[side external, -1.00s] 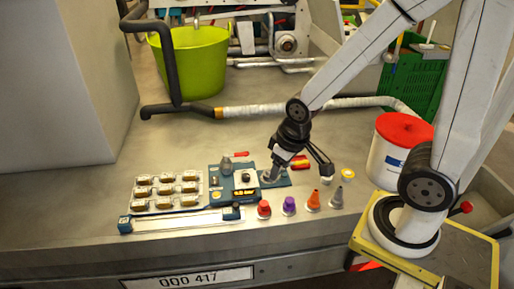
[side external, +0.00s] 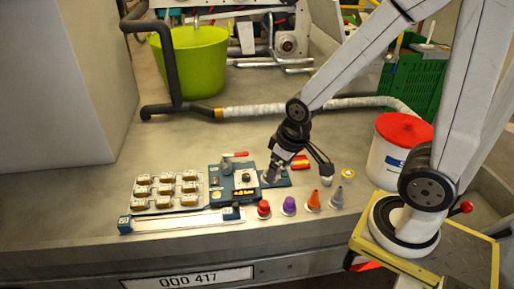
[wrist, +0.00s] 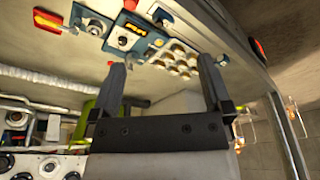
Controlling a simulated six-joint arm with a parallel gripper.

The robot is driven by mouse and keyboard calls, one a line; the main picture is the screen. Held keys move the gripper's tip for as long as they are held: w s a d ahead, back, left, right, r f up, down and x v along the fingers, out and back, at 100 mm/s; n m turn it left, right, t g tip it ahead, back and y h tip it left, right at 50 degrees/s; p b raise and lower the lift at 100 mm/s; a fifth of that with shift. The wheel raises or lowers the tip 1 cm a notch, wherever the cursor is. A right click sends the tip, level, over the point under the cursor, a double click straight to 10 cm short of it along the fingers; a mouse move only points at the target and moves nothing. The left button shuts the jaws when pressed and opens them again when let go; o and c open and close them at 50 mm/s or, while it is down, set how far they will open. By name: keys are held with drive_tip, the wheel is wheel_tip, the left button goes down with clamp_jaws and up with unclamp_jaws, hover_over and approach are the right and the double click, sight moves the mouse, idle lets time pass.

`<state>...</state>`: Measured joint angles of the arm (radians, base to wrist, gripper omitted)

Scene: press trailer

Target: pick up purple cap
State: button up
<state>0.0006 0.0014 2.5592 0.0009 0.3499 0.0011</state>
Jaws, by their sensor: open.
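The purple cap (side external: 289,205) stands upright near the front of the bench in the side external view, in a row between a red cap (side external: 263,209) and an orange cone (side external: 313,201). My gripper (side external: 299,174) is open and empty, with its fingers spread wide. It is behind the row, over the right end of the blue panel (side external: 224,183), apart from the purple cap. In the wrist view my gripper (wrist: 162,65) shows two separated fingers with nothing between them. I cannot make out the purple cap there.
A grey cone (side external: 336,197) ends the row on the right. A tray of several brown pieces (side external: 166,189) lies left of the panel. A white bucket with a red lid (side external: 403,132) stands at the right. A hose (side external: 290,108) crosses behind.

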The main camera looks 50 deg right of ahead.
drive_tip(key=m+g+y, duration=0.2)
drive_tip(key=m+g, duration=0.1)
drive_tip(key=m, duration=1.5)
hover_over(290, 200)
drive_tip(key=f, duration=2.1)
drive_tip(key=shift+d+f, duration=0.25)
drive_tip(key=shift+d, duration=0.15)
drive_tip(key=shift+d+f, duration=0.1)
drive_tip(key=shift+f, duration=0.15)
drive_tip(key=shift+f, duration=0.1)
drive_tip(key=shift+a+f, duration=0.2)
drive_tip(key=shift+f, duration=1)
drive_tip(key=shift+a+f, duration=0.2)
drive_tip(key=shift+f, duration=1.1)
drive_tip(key=shift+a+f, duration=0.2)
drive_tip(key=shift+f, duration=1.05)
